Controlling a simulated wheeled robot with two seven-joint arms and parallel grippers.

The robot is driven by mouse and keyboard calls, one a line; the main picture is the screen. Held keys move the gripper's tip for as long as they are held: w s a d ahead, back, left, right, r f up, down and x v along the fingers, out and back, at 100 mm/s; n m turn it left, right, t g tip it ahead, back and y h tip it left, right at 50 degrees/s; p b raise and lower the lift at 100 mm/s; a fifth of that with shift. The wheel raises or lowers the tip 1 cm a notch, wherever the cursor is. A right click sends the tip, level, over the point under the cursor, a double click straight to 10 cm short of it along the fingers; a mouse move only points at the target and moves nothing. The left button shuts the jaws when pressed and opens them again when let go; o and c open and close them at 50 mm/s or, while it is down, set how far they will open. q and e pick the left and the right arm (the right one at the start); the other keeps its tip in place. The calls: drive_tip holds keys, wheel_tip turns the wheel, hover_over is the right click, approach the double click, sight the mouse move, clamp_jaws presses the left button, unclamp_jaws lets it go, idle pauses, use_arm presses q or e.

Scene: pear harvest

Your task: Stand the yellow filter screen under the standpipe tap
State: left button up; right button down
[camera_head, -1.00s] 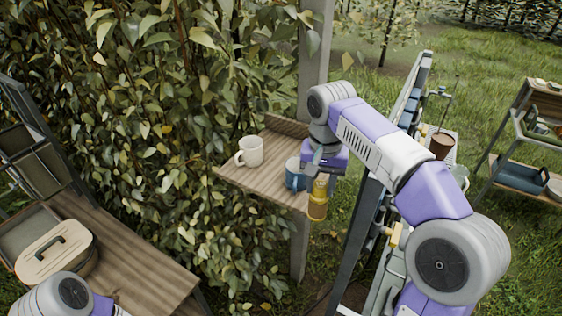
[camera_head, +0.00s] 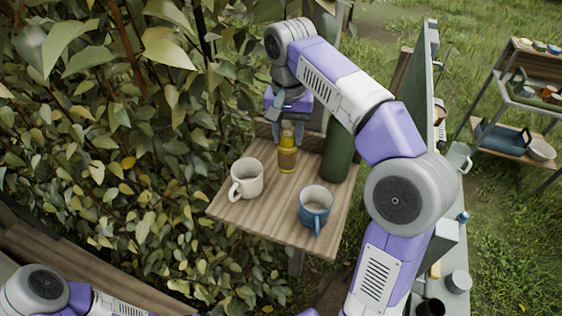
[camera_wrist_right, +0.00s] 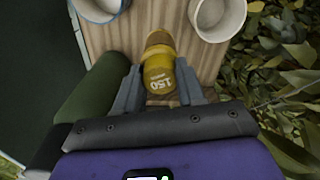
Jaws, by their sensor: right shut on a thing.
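The yellow filter screen (camera_head: 287,160) is a small upright amber-yellow cylinder at the back of a wooden shelf. I cannot tell whether its base touches the board. My right gripper (camera_head: 288,138) is shut on its upper part from above. In the right wrist view the screen (camera_wrist_right: 158,72) shows a "150" mark and sits between the fingers of the gripper (camera_wrist_right: 158,92). I cannot make out the standpipe tap in the current views. My left arm shows at the bottom left, but its gripper is out of view.
On the wooden shelf (camera_head: 270,212), a cream mug (camera_head: 246,180) stands front left and a blue mug (camera_head: 315,204) front right. A dark green cylinder (camera_head: 336,152) stands close right of the screen. Leafy branches (camera_head: 110,170) crowd the left. A rack (camera_head: 510,110) stands far right.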

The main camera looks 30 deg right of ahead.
sight(289, 157)
drive_tip(key=f, duration=0.1)
drive_tip(key=s+f, duration=0.1)
drive_tip(key=shift+s+f, duration=0.2)
drive_tip(key=shift+f, duration=0.1)
drive_tip(key=f, duration=0.3)
drive_tip(key=f+b, duration=0.1)
drive_tip(key=shift+w+f, duration=0.2)
drive_tip(key=shift+w, duration=0.2)
drive_tip(key=shift+s+f, duration=0.1)
drive_tip(key=shift+s, duration=0.05)
drive_tip(key=shift+f, duration=0.2)
drive_tip(key=c, duration=0.7)
unclamp_jaws()
drive_tip(key=shift+r, duration=0.15)
